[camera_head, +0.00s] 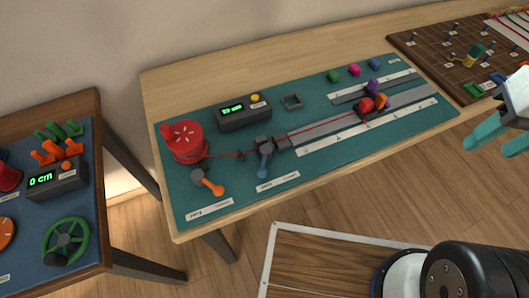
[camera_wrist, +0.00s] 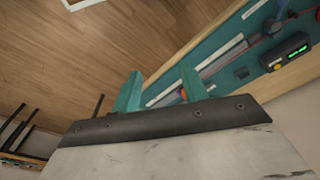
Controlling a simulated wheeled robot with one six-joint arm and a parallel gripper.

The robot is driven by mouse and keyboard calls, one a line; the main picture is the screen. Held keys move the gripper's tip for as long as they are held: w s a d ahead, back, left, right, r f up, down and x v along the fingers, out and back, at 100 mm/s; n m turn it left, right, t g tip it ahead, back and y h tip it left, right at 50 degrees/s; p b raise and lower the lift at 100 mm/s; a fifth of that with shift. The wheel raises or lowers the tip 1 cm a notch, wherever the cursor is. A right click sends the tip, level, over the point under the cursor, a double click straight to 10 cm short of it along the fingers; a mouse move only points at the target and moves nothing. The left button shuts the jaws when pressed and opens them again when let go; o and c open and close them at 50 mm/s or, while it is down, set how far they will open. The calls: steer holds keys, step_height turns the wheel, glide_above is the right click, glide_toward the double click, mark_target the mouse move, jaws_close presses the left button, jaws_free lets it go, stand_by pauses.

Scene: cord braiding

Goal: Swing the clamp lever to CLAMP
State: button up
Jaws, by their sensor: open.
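A blue-handled lever (camera_head: 264,163) stands at a dark clamp block (camera_head: 264,142) on the teal mat (camera_head: 235,172) in the head view. Its handle points toward the mat's front edge, above a white label (camera_head: 277,182) too small to read surely. A red cord runs from the red spool (camera_head: 186,142) past the block along the grey track. A blue part, likely this lever, shows in the wrist view (camera_wrist: 272,26). My gripper (camera_head: 501,138) is at the right edge of the head view, open and empty, far from the lever. Its two teal fingers are apart in the wrist view (camera_wrist: 160,90).
An orange-handled lever (camera_head: 207,182) lies left of the blue one. A black display box (camera_head: 243,114) stands behind. Red, orange and purple pieces (camera_head: 373,102) sit on the track. A brown pegboard (camera_head: 440,62) is at right, another table (camera_head: 96,205) at left.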

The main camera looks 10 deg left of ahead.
steer(key=c, duration=0.5)
steer(key=shift+a, duration=0.3)
jaws_close()
steer(key=w+a+f+n+g+h, duration=0.1)
steer(key=w+a+n, duration=0.15)
steer(key=a, duration=0.35)
steer(key=w+a+f+n+g, duration=0.1)
steer(key=a+f+n, duration=0.15)
steer(key=a, duration=0.25)
steer(key=w+a+f+n+g+h, duration=0.1)
steer(key=w+a+n, duration=0.15)
steer(key=a, duration=0.35)
steer(key=n+t+h, duration=0.1)
steer(key=n+t, duration=0.1)
steer(key=n, duration=0.9)
glide_toward(264, 162)
steer(key=s+a+r, duration=0.2)
steer(key=a, duration=0.6)
steer(key=shift+m, duration=0.25)
steer(key=x, duration=0.6)
steer(key=d+x, duration=0.1)
steer(key=x, duration=0.2)
steer(key=shift+s, duration=0.3)
steer(key=d, duration=0.2)
steer(key=shift+d+f, duration=0.2)
steer(key=shift+d, duration=0.1)
steer(key=shift+d+f, duration=0.15)
steer(key=shift+d, duration=0.55)
